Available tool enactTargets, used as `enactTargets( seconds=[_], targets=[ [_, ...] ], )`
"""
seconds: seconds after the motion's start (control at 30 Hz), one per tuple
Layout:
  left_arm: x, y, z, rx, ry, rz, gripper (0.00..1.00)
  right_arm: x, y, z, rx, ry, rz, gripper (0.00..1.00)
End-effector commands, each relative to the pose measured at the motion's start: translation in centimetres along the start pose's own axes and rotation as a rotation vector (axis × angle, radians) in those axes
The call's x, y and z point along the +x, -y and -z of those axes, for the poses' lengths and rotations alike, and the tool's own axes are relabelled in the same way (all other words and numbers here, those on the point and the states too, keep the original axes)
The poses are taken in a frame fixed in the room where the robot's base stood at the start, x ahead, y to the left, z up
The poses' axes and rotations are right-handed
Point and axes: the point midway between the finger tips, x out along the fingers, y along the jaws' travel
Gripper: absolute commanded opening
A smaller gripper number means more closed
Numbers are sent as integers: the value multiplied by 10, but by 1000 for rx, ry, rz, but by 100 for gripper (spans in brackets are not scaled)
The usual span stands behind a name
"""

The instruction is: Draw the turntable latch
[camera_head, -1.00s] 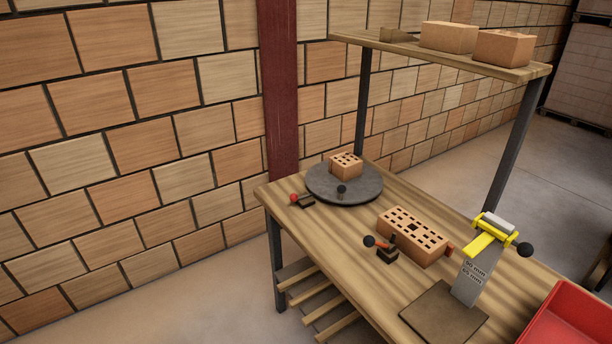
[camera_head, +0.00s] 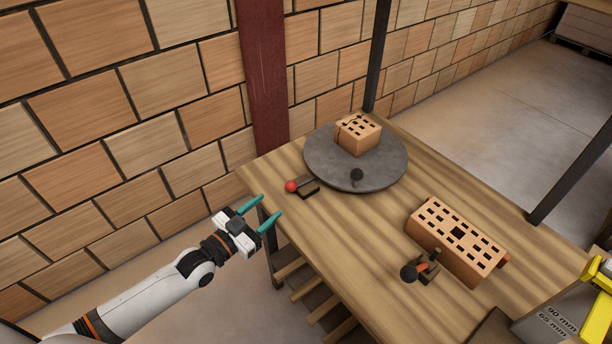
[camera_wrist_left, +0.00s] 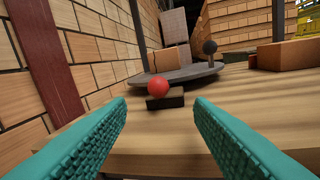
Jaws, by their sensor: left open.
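The turntable latch (camera_head: 307,186) is a small dark block with a red ball knob (camera_head: 291,186) on its left end. It sits on the table beside the round grey turntable (camera_head: 320,165), which carries a perforated brick (camera_head: 357,135) and a black knob (camera_head: 357,175). My left gripper (camera_head: 265,210) is open and empty, off the table's left edge, short of the red knob. In the left wrist view the red knob (camera_wrist_left: 158,87) shows ahead, between the two teal fingers and beyond their tips. My right gripper is out of view.
The wooden table (camera_head: 350,230) also holds a larger perforated brick (camera_head: 455,240) in a fixture, with a black-knobbed lever (camera_head: 410,272) in front. A yellow-topped gauge (camera_head: 598,300) stands at the right. A dark red post (camera_head: 262,80) and a block wall rise behind.

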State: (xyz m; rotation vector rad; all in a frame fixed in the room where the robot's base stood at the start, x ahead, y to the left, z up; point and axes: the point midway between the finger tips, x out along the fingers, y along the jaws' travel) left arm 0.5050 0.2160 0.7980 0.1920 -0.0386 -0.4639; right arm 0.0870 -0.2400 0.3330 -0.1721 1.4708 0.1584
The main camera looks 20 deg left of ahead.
Motion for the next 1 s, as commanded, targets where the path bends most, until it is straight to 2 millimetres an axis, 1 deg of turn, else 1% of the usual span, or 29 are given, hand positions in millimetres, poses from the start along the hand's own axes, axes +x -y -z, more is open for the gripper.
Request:
enactTargets(
  seconds=[0.13,0.2,0.4,0.5,0.6,0.7,0.8,1.0],
  targets=[
    [17,-1,-4,0,10,0,48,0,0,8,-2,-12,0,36],
    [30,-1,-4,0,10,0,48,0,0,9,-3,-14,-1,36],
    [72,-1,-4,2,8,0,48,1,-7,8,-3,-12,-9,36],
    [89,0,-4,2,7,1,48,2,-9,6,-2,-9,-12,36],
    [103,0,-2,1,5,0,48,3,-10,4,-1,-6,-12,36],
    [112,0,-3,0,5,0,48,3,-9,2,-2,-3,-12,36],
    [117,0,-3,1,5,1,48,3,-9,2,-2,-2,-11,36],
    [118,0,-2,1,3,1,48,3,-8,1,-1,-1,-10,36]
  ],
)
